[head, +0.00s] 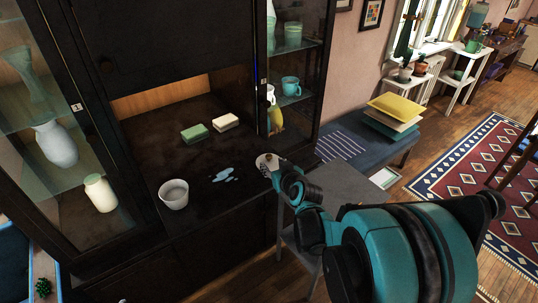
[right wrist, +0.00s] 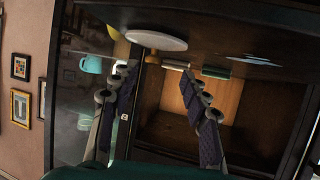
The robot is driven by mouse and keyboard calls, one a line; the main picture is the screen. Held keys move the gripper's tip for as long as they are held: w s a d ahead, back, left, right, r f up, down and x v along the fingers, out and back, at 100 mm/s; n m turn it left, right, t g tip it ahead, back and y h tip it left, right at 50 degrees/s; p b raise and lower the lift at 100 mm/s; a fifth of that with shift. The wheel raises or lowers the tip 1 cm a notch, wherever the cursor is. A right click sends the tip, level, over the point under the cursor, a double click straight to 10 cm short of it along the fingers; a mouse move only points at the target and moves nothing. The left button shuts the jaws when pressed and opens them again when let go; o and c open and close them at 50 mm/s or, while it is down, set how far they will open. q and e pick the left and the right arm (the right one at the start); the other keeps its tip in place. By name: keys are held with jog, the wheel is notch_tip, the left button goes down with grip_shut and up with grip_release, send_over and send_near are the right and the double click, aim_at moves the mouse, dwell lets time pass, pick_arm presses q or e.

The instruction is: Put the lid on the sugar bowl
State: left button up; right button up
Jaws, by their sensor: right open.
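The sugar bowl (head: 173,194) is a white open bowl standing upright near the front edge of the dark cabinet counter (head: 205,185). The lid (right wrist: 157,40) is a pale round disc with a brown knob (right wrist: 152,58). The right wrist view is roughly upside down, so the knob points up. In the head view the lid (head: 263,160) lies near the counter's right end, partly hidden by my right gripper (head: 273,170). That gripper (right wrist: 160,74) is open, its two fingers apart on either side of the knob in the wrist picture. Contact cannot be seen. My left gripper is not in view.
A green sponge (head: 195,133) and a white-topped sponge (head: 226,122) lie at the back of the counter. A blue-white puddle (head: 224,174) lies between bowl and lid. Glass-fronted shelves stand at both sides, holding a white vase (head: 57,143) and a teal mug (head: 291,86).

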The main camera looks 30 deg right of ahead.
aim_at(270, 158)
jog(key=shift+w+d, duration=0.25)
jog(key=shift+d, duration=0.35)
jog(key=shift+w+d+f, duration=0.1)
jog(key=shift+w+d, duration=0.05)
jog(key=shift+w, duration=0.1)
jog(key=b+x, duration=0.2)
jog(key=x, duration=0.3)
jog(key=shift+w+f, duration=0.5)
jog(key=shift+w, duration=0.35)
jog(key=shift+r, duration=0.1)
grip_shut()
